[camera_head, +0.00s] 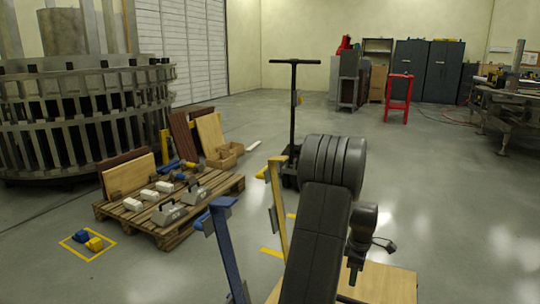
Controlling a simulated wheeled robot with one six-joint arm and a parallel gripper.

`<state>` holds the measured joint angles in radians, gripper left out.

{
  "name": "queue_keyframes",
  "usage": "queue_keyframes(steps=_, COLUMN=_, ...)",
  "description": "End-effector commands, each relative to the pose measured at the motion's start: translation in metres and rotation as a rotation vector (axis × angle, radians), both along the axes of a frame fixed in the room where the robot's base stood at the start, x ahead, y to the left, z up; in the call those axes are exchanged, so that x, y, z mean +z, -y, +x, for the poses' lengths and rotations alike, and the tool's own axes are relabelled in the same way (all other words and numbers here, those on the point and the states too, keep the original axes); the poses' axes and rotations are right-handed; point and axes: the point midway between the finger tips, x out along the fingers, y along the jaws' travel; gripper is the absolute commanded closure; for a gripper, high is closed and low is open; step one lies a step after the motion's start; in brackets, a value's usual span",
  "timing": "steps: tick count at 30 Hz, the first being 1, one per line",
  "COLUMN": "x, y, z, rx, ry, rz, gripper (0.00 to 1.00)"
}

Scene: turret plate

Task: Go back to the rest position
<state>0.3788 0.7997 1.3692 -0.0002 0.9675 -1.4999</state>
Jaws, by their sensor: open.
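My arm rises through the lower middle of the view, with a thick dark ribbed joint at its top. My gripper (355,265) shows small and dark just right of the arm link, pointing down. It is open, and I see nothing held in it. A pale wooden top (395,285) is below it at the bottom edge. My arm hides part of this top and what lies behind it.
A blue post (229,255) and a yellow post (277,210) stand close left of my arm. A loaded pallet (170,235), a black T-handled stand (293,110) and a red stool (398,95) are farther off. Open floor (470,210) lies right.

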Motion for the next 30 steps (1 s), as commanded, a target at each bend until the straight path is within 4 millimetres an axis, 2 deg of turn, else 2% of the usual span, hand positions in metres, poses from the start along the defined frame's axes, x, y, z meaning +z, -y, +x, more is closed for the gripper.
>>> queue_keyframes(steps=1, x=-0.021, y=-0.001, z=-0.002, rx=0.0, ry=-0.008, rz=0.004, gripper=0.53)
queue_keyframes(steps=18, x=-0.136, y=-0.001, z=-0.001, rx=0.0, ry=-0.007, rz=0.003, gripper=0.53)
queue_keyframes(steps=21, x=-0.1, y=0.0, z=0.0, rx=0.0, ry=-0.002, rz=0.001, gripper=0.53)
queue_keyframes(steps=30, x=-0.055, y=0.0, z=-0.001, rx=0.0, ry=-0.004, rz=0.002, gripper=0.53)
